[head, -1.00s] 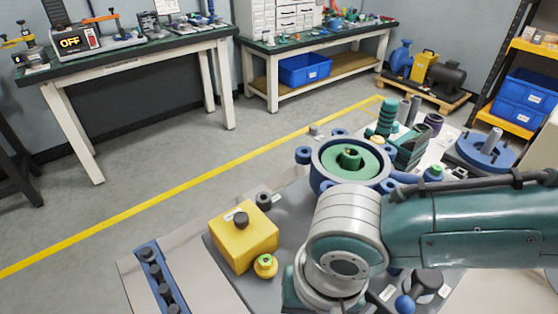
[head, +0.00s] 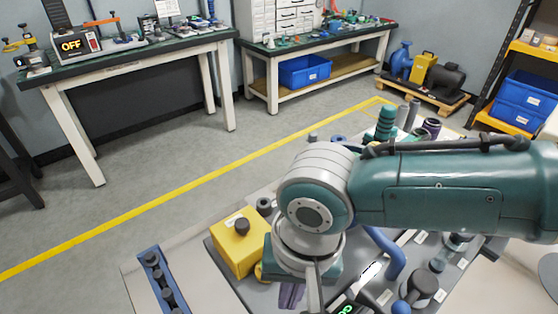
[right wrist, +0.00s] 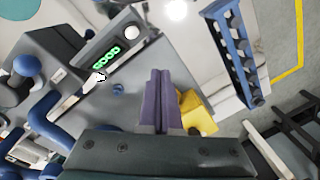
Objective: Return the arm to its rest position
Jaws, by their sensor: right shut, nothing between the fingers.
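My right arm reaches in from the right in the head view, above the test bench (head: 210,292). My right gripper (head: 292,296) hangs below the wrist, its purple fingers partly showing. In the right wrist view the purple fingers (right wrist: 160,98) are together with nothing between them. A yellow block (head: 230,252) with a dark knob stands left of the gripper; part of it shows beside the fingers in the right wrist view (right wrist: 196,113). My left gripper is not in view.
A blue rack (head: 158,285) with dark knobs lies at the bench's left. A device with a green display (right wrist: 105,57), blue pipes (head: 388,250) and several small parts crowd the bench. The floor (head: 140,170) beyond is clear. Side tables stand at the back.

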